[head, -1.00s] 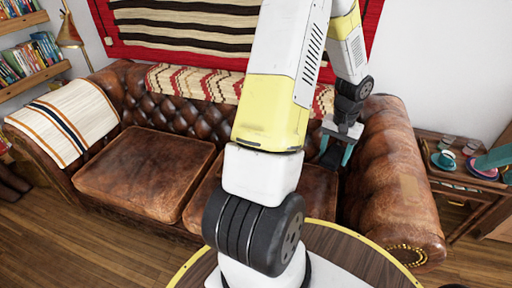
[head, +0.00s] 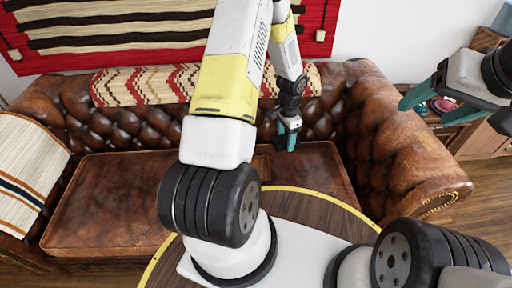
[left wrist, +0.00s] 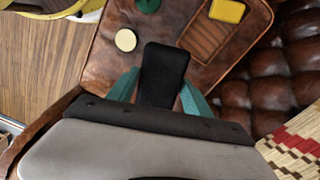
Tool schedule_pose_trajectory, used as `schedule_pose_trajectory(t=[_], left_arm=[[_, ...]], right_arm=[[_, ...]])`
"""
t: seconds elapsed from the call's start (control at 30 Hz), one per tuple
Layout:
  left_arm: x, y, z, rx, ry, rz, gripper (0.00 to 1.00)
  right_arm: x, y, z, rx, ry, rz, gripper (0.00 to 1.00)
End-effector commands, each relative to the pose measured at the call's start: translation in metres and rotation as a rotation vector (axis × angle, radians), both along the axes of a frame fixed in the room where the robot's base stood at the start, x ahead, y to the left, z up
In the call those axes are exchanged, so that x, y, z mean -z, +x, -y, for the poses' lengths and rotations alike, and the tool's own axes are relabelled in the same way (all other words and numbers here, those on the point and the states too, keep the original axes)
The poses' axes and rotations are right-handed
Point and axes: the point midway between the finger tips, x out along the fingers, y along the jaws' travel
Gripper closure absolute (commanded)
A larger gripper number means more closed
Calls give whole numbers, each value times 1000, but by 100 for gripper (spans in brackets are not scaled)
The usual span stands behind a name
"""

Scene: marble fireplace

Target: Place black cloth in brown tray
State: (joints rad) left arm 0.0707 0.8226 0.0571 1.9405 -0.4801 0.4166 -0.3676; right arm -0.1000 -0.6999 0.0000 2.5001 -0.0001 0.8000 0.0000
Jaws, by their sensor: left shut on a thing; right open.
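My left gripper (head: 288,137) reaches over the brown leather sofa seat in the head view. In the left wrist view, its teal fingers (left wrist: 153,98) are shut on a black cloth (left wrist: 164,72), a dark flat piece sticking out ahead of the fingertips. A brown slatted piece that looks like the tray (left wrist: 208,42) lies on the sofa seat just beyond the cloth. The cloth appears apart from it; its height above the seat is unclear. My right gripper (head: 432,105) is open and empty at the right of the head view.
The sofa arm (head: 405,150) rises on the right. A round wooden table (head: 310,210) stands in front. My arm hides part of the seat.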

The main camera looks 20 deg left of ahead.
Motion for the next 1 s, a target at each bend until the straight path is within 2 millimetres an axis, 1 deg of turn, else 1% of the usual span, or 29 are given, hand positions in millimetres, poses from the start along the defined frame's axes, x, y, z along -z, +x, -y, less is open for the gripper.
schedule_pose_trajectory(t=[0.03, 0.17, 0.2, 0.27, 0.3, 0.4, 0.5, 0.63, 0.77, 0.87, 1.0], left_arm=[[24, 1, 1, 118, -1, -6, 86], [79, 4, 2, 461, -2, -1, 86], [96, 4, 3, 568, -2, 0, 86], [121, 2, 3, 727, -3, 2, 86], [138, 1, 3, 830, -3, 5, 86], [175, -5, 4, 1071, -4, 8, 86], [204, -12, 5, 1266, -5, 12, 86], [228, -19, 5, 1437, -5, 16, 86], [238, -19, 1, 1510, -5, 20, 86], [241, -11, -13, 1518, -4, 22, 86], [244, 7, -45, 1513, -3, 24, 86]], right_arm=[[0, 0, 0, 0, 0, 0, 33], [0, 0, 0, 0, 0, 0, 33], [0, 0, 0, 0, 0, 0, 33], [0, 0, 0, 0, 0, 0, 33], [0, 0, 0, 0, 0, 0, 33], [0, 0, 0, 0, 0, 0, 33], [0, 0, 0, 0, 0, 0, 33], [0, 0, 0, 0, 0, 0, 33], [0, 0, 0, 0, 0, 0, 33], [0, 0, 0, 0, 0, 0, 33], [0, 0, 0, 0, 0, 0, 33]])
